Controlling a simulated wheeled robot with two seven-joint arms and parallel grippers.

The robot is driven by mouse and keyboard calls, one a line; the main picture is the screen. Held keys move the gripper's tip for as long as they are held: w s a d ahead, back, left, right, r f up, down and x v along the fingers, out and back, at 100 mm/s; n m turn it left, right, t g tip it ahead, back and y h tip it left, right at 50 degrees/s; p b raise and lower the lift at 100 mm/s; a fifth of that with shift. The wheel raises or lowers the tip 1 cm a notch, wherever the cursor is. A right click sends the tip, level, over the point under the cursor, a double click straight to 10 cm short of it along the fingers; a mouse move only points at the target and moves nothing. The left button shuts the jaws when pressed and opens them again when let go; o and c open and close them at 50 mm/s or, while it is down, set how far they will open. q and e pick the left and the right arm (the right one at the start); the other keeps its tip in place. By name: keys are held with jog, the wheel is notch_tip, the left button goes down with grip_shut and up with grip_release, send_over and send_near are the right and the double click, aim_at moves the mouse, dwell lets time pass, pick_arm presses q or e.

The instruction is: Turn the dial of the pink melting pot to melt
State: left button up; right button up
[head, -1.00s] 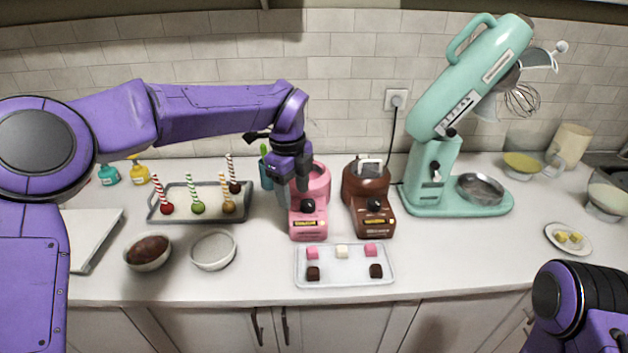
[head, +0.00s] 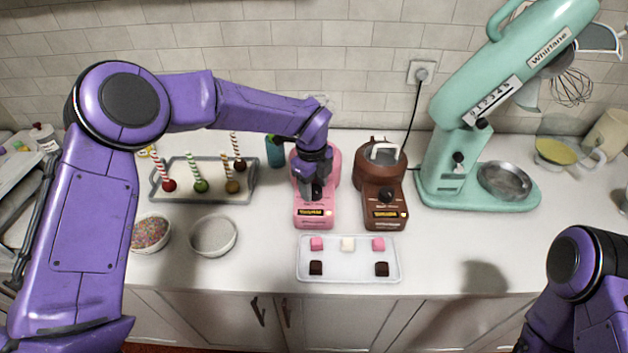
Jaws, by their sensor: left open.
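The pink melting pot (head: 316,220) stands on the counter in the middle of the head view. A label plate shows on its front. My left gripper (head: 312,188) reaches down over the front of the pot, at its dial. The fingers are open and the dial is mostly hidden behind and between them. I cannot tell whether they touch it or where it points. My right arm is at the lower right, with its gripper out of view.
A brown melting pot (head: 383,215) stands close on the right. A white tray (head: 348,273) with several cubes lies in front. A mint mixer (head: 450,190) is further right. A cake-pop tray (head: 215,197) and two bowls are left.

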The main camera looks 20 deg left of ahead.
pick_arm(q)
jog(key=shift+f, duration=0.1)
jog(key=shift+s+r, duration=0.2)
jog(key=shift+s, duration=0.15)
jog(key=shift+f, duration=0.1)
jog(key=c, duration=0.8)
jog(key=shift+m, duration=0.3)
jog(key=shift+f+m+b, duration=0.1)
jog(key=shift+m+b, duration=0.2)
jog(key=shift+m, duration=1.1)
jog(key=m, duration=0.3)
jog(key=shift+m, duration=1.6)
